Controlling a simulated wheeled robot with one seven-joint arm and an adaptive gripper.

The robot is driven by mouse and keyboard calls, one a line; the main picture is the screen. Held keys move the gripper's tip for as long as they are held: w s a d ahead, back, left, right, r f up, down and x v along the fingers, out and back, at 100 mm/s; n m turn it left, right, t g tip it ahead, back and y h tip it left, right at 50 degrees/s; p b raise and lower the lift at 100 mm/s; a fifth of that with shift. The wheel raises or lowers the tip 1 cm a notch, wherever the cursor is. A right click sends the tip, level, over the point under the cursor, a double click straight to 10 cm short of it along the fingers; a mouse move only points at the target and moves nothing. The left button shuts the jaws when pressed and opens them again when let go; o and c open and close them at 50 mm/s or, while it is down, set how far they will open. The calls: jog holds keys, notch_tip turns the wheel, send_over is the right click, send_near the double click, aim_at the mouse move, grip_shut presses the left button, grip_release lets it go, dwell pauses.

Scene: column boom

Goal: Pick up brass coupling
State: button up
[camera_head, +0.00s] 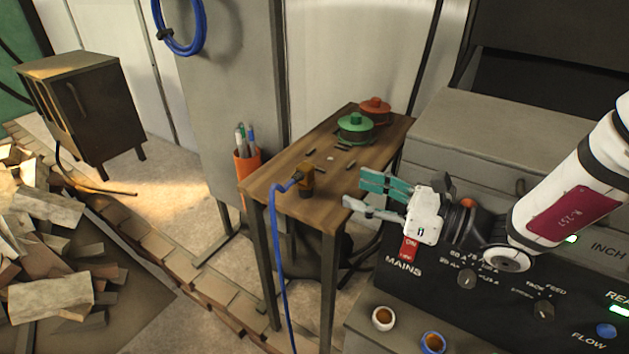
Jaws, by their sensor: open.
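The brass coupling (307,179) stands on the small wooden table (330,212), near its front left part. A blue hose (278,250) is joined to its left side and hangs down over the table's front edge. My gripper (352,193) is to the right of the coupling, with its teal and grey fingers apart and pointing left. The fingers appear empty, and a gap shows between them and the coupling. Nothing hides the coupling from this view.
A green pot (355,128) and a red pot (375,107) stand at the table's back, with small dark pieces in front. An orange pen holder (247,163) is left of the table. A black control panel (440,268) lies under my arm. Two small cups stand at bottom.

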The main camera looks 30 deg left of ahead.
aim_at(312, 171)
jog(key=shift+m+t, duration=0.3)
jog(key=shift+m, duration=0.2)
jog(key=w+a, duration=0.1)
jog(key=a, duration=0.8)
jog(key=w+a+f+b, duration=0.1)
jog(key=a, duration=0.4)
jog(key=shift+w, duration=0.35)
grip_shut()
